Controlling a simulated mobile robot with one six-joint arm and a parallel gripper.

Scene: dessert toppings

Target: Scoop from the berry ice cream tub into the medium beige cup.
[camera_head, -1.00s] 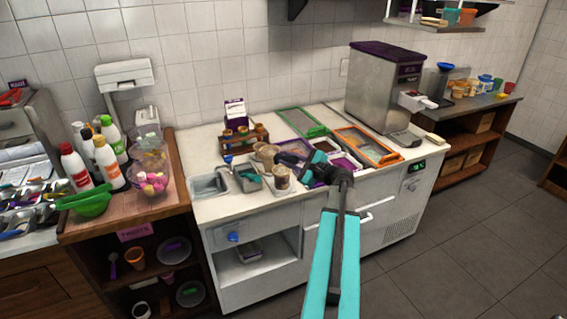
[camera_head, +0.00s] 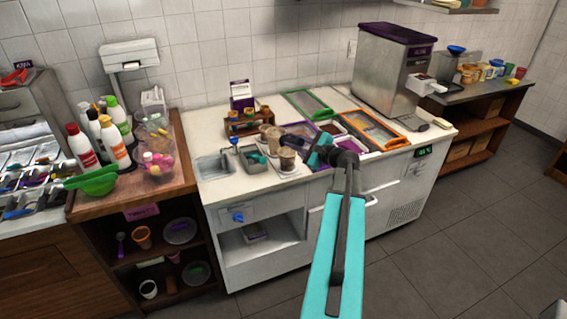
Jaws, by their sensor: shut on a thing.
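My gripper (camera_head: 318,155) is over the front of the white freezer counter, shut on a small dark tool whose shape is hard to make out. Beige cups stand just left of it: one at the front (camera_head: 287,160) on a pale mat, and two behind it (camera_head: 274,141) (camera_head: 265,130). I cannot tell for sure which is the medium one. The ice cream tubs sit in the counter openings behind the gripper, with a pale one (camera_head: 299,130) at the left. My gripper partly hides this area, and I cannot pick out the berry tub.
A green-framed lid (camera_head: 308,104) and an orange-framed lid (camera_head: 376,130) lie at the back and right. A metal container with a teal tool (camera_head: 253,160) and a sink (camera_head: 213,167) are left of the cups. A tall steel machine (camera_head: 385,75) stands at the back right.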

